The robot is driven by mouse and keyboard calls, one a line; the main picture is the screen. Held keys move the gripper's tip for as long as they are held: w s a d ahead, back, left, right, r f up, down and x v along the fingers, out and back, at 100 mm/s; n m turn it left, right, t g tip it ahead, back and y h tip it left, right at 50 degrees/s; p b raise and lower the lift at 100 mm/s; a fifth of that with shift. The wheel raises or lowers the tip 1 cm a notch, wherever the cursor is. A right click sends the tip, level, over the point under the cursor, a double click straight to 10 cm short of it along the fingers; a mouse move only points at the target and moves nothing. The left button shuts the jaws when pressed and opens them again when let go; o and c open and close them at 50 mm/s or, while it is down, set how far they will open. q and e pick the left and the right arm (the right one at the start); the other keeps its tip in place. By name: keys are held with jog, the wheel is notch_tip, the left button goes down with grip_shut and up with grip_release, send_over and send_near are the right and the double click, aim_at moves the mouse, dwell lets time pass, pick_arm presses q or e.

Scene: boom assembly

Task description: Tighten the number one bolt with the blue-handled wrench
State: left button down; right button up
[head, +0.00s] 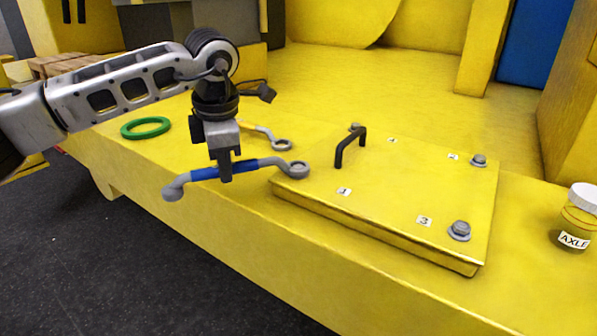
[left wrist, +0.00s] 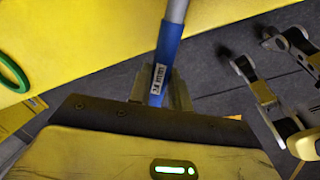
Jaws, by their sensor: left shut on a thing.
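My left gripper (head: 226,172) is shut on the blue handle of the wrench (head: 204,174), above the front edge of the yellow surface. The handle also shows between the fingers in the left wrist view (left wrist: 166,62). One grey end of the wrench points left over the floor. Its ring end (head: 298,169) lies at the front-left corner of the raised cover plate, left of the label "1" (head: 344,191). No bolt head is clearly visible there, and I cannot tell whether the ring is around one. My right gripper is not in the head view.
The cover plate (head: 400,200) has a black handle (head: 350,147) and bolts by label 3 (head: 460,230) and at the back right (head: 479,160). A second wrench (head: 282,144) lies behind my gripper. A green ring (head: 145,128) is left; an AXLE jar (head: 575,220) stands right.

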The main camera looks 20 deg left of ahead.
pick_arm(q)
jog(key=shift+w+a, duration=0.1)
jog(key=shift+w, duration=0.05)
jog(key=shift+w+a+m, duration=0.15)
jog(key=shift+w+m, duration=0.05)
jog(key=shift+m, duration=0.2)
jog(key=shift+w+r, duration=0.1)
dwell(0.3)
jog(key=shift+w+a+m+p, duration=0.25)
jog(key=shift+w+m+p, duration=0.05)
jog(key=shift+m+p, duration=0.1)
jog(key=shift+s+d+n, duration=0.3)
jog(key=shift+s+n, duration=0.25)
jog(key=shift+n, duration=0.05)
jog(key=shift+r, duration=0.1)
